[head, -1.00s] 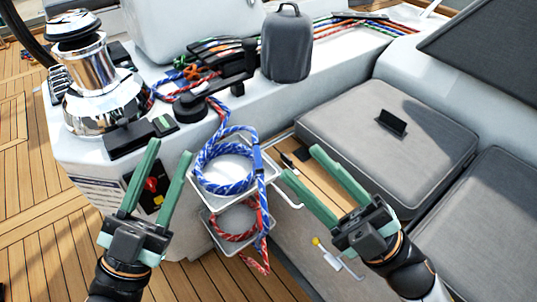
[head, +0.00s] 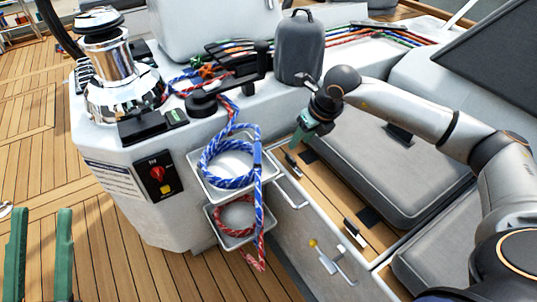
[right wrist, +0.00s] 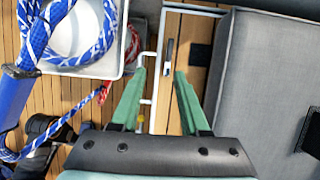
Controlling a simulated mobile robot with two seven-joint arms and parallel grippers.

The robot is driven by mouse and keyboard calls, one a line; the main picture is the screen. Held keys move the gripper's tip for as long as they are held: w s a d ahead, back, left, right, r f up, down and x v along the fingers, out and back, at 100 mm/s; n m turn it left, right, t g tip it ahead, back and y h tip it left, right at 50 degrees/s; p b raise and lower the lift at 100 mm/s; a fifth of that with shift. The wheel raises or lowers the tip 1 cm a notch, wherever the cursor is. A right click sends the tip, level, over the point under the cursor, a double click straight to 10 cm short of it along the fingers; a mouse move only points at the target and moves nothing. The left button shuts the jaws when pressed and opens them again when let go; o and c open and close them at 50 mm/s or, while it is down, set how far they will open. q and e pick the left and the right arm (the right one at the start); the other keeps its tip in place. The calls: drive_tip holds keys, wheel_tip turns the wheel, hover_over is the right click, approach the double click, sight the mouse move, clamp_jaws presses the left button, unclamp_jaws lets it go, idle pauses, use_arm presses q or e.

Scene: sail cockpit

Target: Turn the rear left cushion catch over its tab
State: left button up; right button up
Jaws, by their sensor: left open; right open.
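The rear cushion catch (head: 291,163) is a small dark lever on the wooden strip beside the grey cushion (head: 365,170). It also shows in the right wrist view (right wrist: 169,52), lying lengthwise along the strip, apart from the black tab (right wrist: 201,54). That tab also shows at the cushion's edge in the head view (head: 308,156). My right gripper (head: 298,139) is open and empty above the strip near this catch. In the right wrist view its fingertips (right wrist: 160,74) are short of the catch. My left gripper (head: 41,212) is open and empty at the lower left.
A second catch (head: 354,233) and tab (head: 369,217) are nearer on the strip. White bins (head: 205,178) with coiled blue and red ropes stand left of the strip. A grey winch cover (head: 299,50) stands behind my right gripper.

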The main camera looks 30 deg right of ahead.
sight(290, 156)
drive_tip(key=shift+h, duration=0.3)
drive_tip(key=b+x, duration=0.1)
drive_tip(key=x, duration=0.3)
drive_tip(key=d+b+x, duration=0.1)
drive_tip(key=x, duration=0.3)
drive_tip(key=w+b+x, duration=0.1)
drive_tip(key=x, duration=0.3)
drive_tip(key=shift+d+r+b, duration=0.1)
drive_tip(key=shift+d+b, duration=0.05)
drive_tip(key=shift+b, duration=0.15)
use_arm(q)
drive_tip(key=s+h, duration=0.1)
drive_tip(key=s+m+h, duration=0.1)
drive_tip(key=shift+s+d+f+m+h, duration=0.1)
drive_tip(key=shift+d+f+m+h, duration=0.05)
drive_tip(key=shift+f+m+h, duration=0.15)
use_arm(e)
clamp_jaws()
